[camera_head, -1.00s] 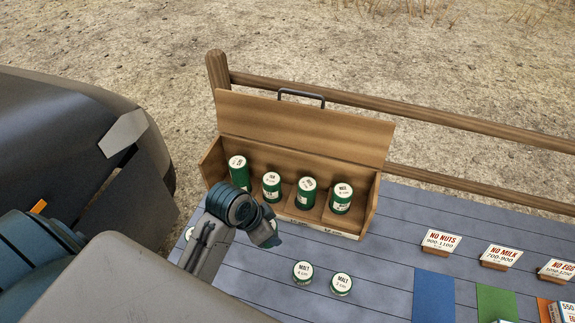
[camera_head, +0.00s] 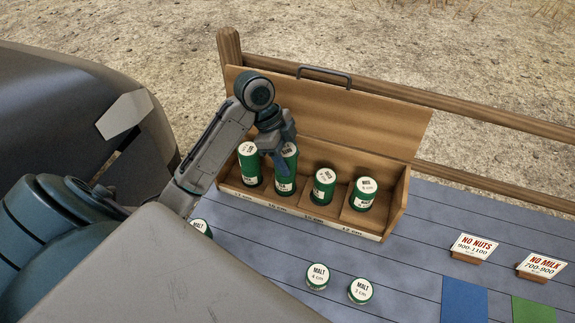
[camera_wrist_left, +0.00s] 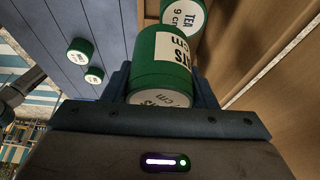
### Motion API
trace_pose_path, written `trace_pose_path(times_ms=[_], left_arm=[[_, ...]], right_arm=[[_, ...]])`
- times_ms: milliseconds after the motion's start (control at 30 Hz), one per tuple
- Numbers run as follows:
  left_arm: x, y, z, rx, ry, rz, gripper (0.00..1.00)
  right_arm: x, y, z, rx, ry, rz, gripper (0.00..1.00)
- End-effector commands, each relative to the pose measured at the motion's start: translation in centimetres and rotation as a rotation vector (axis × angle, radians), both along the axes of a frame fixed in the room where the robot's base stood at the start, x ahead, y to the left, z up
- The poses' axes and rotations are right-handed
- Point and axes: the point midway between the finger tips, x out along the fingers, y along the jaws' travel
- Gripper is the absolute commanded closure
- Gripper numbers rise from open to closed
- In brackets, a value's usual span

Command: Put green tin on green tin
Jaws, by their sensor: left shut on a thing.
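My left gripper (camera_head: 276,155) is shut on a green tin (camera_head: 291,161) with a pale lid. It holds this tin upright in the second compartment from the left, above a lower green tin (camera_head: 284,187). The two look lined up; whether they touch I cannot tell. In the left wrist view the held tin (camera_wrist_left: 158,78) sits between the jaws, and a tea tin (camera_wrist_left: 184,16) stands just beyond it. That tall tin is also in the leftmost compartment in the head view (camera_head: 249,166). My right gripper is not in view.
The open wooden box (camera_head: 228,200) also holds a third tin (camera_head: 323,187) and a fourth (camera_head: 362,195). Two malt tins (camera_head: 317,278) (camera_head: 360,291) stand on the grey boards. Another tin (camera_head: 201,227) is partly hidden by my arm. Allergen signs (camera_head: 474,247) stand at the right.

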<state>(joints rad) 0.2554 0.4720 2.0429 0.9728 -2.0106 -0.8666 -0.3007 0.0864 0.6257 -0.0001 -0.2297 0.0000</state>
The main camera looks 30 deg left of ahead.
Motion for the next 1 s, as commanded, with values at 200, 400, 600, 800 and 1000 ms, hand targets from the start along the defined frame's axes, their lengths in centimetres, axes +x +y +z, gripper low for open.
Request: trace_pose_path(times_ms=[200, 400, 600, 800, 1000], left_arm=[[2.2, 1.6, 0.0, -0.001, 0.000, 0.000, 0.74], [2.2, 1.6, -1.8, -0.001, 0.004, 0.000, 0.74], [2.2, 1.6, -3.7, 0.000, 0.000, -0.001, 0.74], [2.2, 1.6, -3.8, 0.000, 0.000, -0.001, 0.74], [2.2, 1.6, -4.0, 0.001, 0.000, -0.001, 0.26]], right_arm=[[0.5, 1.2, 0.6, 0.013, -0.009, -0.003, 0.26], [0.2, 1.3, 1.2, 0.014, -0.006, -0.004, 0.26], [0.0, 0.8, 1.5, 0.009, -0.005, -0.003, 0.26], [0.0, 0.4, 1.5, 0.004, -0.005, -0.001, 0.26], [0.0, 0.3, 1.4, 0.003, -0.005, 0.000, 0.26]])
